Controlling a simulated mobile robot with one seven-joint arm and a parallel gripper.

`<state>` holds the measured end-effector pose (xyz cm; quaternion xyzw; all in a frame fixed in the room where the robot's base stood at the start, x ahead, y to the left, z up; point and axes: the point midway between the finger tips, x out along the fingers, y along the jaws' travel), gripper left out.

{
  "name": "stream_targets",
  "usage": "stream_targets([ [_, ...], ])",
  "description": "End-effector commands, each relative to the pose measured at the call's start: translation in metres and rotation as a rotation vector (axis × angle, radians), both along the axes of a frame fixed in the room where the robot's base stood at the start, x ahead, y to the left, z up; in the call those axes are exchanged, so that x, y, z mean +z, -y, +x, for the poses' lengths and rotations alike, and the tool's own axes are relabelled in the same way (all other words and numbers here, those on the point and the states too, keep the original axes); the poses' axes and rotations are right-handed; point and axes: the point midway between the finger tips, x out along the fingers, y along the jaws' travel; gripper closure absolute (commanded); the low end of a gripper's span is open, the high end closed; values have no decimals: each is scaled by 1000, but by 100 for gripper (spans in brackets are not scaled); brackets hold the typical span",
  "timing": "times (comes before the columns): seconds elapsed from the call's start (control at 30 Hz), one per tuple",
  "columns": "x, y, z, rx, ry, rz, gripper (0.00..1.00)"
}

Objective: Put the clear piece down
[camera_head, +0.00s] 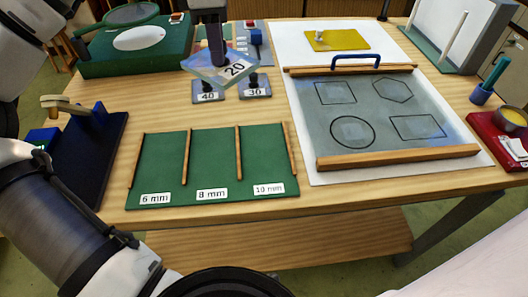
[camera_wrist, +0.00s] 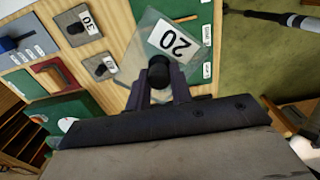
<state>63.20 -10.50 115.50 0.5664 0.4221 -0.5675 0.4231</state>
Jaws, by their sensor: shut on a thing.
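My gripper (camera_head: 211,50) is shut on the black knob (camera_wrist: 158,72) of the clear piece (camera_head: 218,72). The piece is a see-through plate with a "20" label, and it also shows in the wrist view (camera_wrist: 148,30). The gripper's fingers (camera_wrist: 160,88) stand on either side of the knob in the wrist view.
Grey plates marked 40 (camera_head: 207,97) and 30 (camera_head: 254,93) have black knobs. The green board (camera_head: 212,152) has wooden strips and lanes marked 6, 8 and 10 mm, all empty.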

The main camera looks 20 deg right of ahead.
Motion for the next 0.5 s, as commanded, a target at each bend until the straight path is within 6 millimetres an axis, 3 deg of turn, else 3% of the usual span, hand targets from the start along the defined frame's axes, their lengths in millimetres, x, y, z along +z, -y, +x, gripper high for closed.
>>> stream_targets([
  [0.03, -2, 14, -8, -136, 3, 2, 95],
  [0.2, -1, 45, -32, -529, 1, 3, 95],
  [0.33, -1, 57, -43, -703, 0, 4, 95],
  [0.5, -12, 61, -47, -779, -4, 6, 95],
])
